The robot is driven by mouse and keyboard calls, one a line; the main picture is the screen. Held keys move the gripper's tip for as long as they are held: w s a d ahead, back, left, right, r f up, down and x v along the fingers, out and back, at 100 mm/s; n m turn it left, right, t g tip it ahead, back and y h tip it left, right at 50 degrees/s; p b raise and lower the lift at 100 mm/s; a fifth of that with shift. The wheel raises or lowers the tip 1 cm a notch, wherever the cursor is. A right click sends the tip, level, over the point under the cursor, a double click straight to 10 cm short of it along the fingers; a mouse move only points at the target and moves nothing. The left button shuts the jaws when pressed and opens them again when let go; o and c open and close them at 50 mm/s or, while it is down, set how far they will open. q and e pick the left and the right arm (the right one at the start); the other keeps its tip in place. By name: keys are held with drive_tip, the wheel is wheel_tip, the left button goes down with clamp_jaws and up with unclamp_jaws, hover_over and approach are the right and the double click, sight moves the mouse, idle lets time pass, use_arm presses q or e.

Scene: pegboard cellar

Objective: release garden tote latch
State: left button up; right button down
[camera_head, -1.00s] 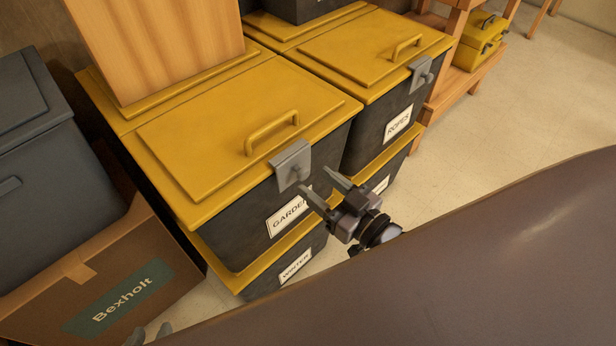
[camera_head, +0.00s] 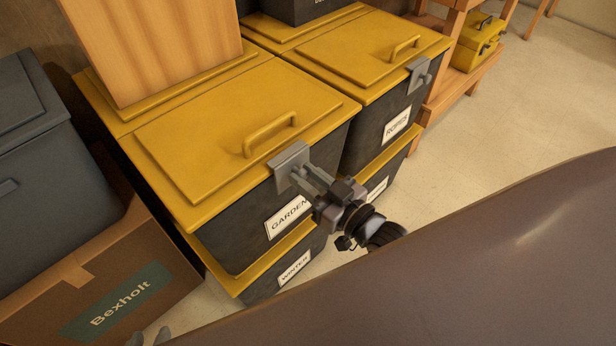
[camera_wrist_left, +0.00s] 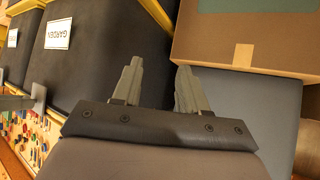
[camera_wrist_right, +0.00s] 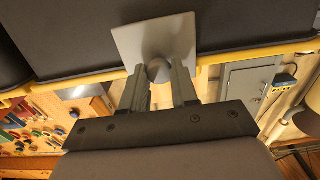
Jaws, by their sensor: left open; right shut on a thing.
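The garden tote (camera_head: 236,236) is black with a yellow lid (camera_head: 210,130) and a GARDEN label (camera_head: 286,219). The lid lies closed, with a yellow handle (camera_head: 270,131) on top. A grey latch (camera_head: 288,160) hangs over its front edge. My right gripper (camera_head: 305,175) is at the latch. In the right wrist view the fingers (camera_wrist_right: 159,75) are shut on the round knob (camera_wrist_right: 159,69) in front of the latch plate (camera_wrist_right: 152,36). My left gripper (camera_wrist_left: 158,78) is open and empty; its fingertips (camera_head: 149,337) just show at the bottom of the head view.
A wooden box (camera_head: 155,45) stands on the back of the garden tote. The ROPES tote (camera_head: 371,130) is to the right, the WINTER tote (camera_head: 262,289) beneath. A Bexholt carton (camera_head: 100,275) and grey bin (camera_head: 35,165) are left. Floor (camera_head: 510,130) is clear at right.

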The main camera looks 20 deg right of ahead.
use_arm(q)
wheel_tip(320, 180, down, 5)
drive_tip(key=b, duration=0.4)
drive_tip(key=w+d+r+t+h+b, duration=0.1)
drive_tip(key=w+d+r+h+b, duration=0.1)
drive_tip(key=d+b, duration=0.4)
drive_tip(key=shift+w+d+r+m+t+h+b, duration=0.15)
drive_tip(key=shift+w+d+m+t+h+b, duration=0.3)
drive_tip(key=shift+b, duration=1.1)
use_arm(e)
drive_tip(key=shift+s+d+f+t+y, duration=0.15)
drive_tip(key=shift+s+f+t+y, duration=0.35)
drive_tip(key=shift+t, duration=0.55)
drive_tip(key=shift+s+d+f+t+y, duration=0.15)
drive_tip(key=shift+f+t+y, duration=0.15)
drive_tip(key=shift+f+t, duration=0.6)
drive_tip(key=shift+s+d+f+t+y, duration=0.1)
drive_tip(key=shift+s+f+t+y, duration=0.3)
drive_tip(key=shift+t, duration=0.85)
use_arm(q)
drive_tip(key=shift+w+a, duration=0.1)
drive_tip(key=shift+a, duration=0.05)
use_arm(e)
drive_tip(key=c, duration=0.9)
unclamp_jaws()
drive_tip(key=shift+w, duration=0.1)
drive_tip(key=shift+o, duration=0.2)
